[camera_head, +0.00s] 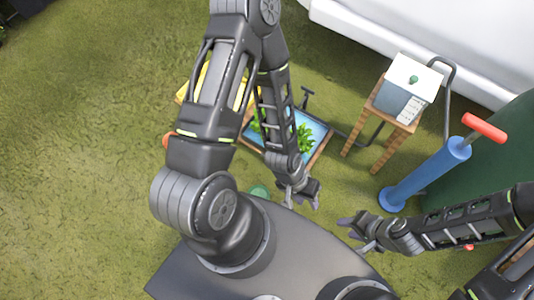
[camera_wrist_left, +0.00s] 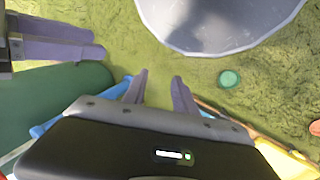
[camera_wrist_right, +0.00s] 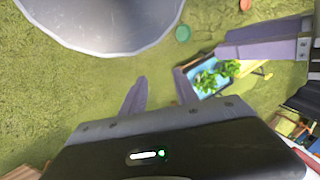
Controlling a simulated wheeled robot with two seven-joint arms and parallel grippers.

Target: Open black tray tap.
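A tray with blue inside, a brown rim (camera_head: 318,156) and green leafy plants (camera_head: 304,137) stands on the grass, partly hidden behind my left arm. A small black upright part (camera_head: 305,96), apparently the tap, stands at its far edge; its setting cannot be told. The tray also shows in the right wrist view (camera_wrist_right: 205,72), beyond the fingers. My left gripper (camera_head: 301,203) is open and empty, nearer to me than the tray and apart from it. My right gripper (camera_head: 346,222) is open and empty, to the right of the left one. Neither touches the tap.
A blue pump (camera_head: 425,175) with a red handle (camera_head: 484,127) stands right of the tray. A dark green barrel (camera_head: 495,150) is at the right. A green disc (camera_head: 260,190) lies on the grass. The left is clear.

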